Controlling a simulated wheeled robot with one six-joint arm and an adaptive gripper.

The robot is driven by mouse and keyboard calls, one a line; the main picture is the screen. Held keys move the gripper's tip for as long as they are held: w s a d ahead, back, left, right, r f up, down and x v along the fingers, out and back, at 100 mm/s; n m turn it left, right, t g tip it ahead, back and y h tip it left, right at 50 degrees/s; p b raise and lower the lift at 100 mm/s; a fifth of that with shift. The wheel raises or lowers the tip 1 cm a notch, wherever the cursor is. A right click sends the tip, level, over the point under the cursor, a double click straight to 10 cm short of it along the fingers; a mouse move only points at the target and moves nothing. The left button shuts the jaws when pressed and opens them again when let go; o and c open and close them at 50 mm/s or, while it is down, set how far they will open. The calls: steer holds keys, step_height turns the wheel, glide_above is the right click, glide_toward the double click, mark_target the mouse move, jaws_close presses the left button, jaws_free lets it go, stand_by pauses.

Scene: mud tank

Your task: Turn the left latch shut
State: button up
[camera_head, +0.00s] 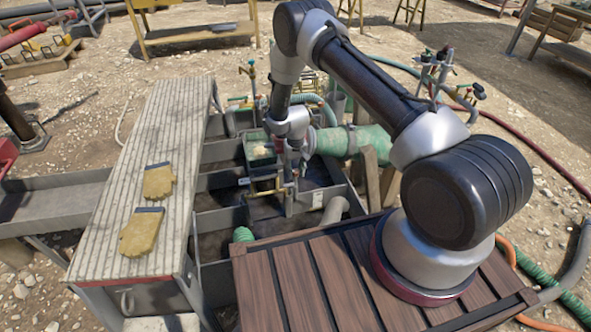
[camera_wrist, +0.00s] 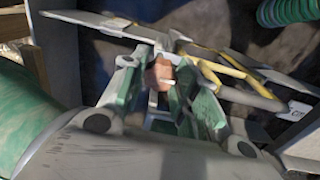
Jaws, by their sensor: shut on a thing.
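My gripper (camera_wrist: 168,92) reaches down into the tank in the wrist view, its green-padded fingers closed around a small orange-brown piece. This piece, seemingly the handle of the latch (camera_wrist: 159,72), shows between the fingertips; the rest of it is hidden by the fingers. A grey metal bar with a pointed end lies just beyond the fingertips. In the head view my gripper (camera_head: 291,168) is small, beside a yellow-railed frame, and the latch cannot be made out there. How far the latch is turned cannot be told.
A yellow bent rail (camera_wrist: 235,72) runs close right of the fingers. A thick green hose (camera_head: 358,143) lies close by. Steel tank walls (camera_head: 222,182) surround the spot. A ribbed grey walkway (camera_head: 150,125) with two yellow gloves (camera_head: 142,231) lies left.

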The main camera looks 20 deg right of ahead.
steer(key=o, duration=1)
steer(key=shift+r, duration=0.15)
step_height(320, 180, up, 12)
steer(key=shift+f, duration=0.1)
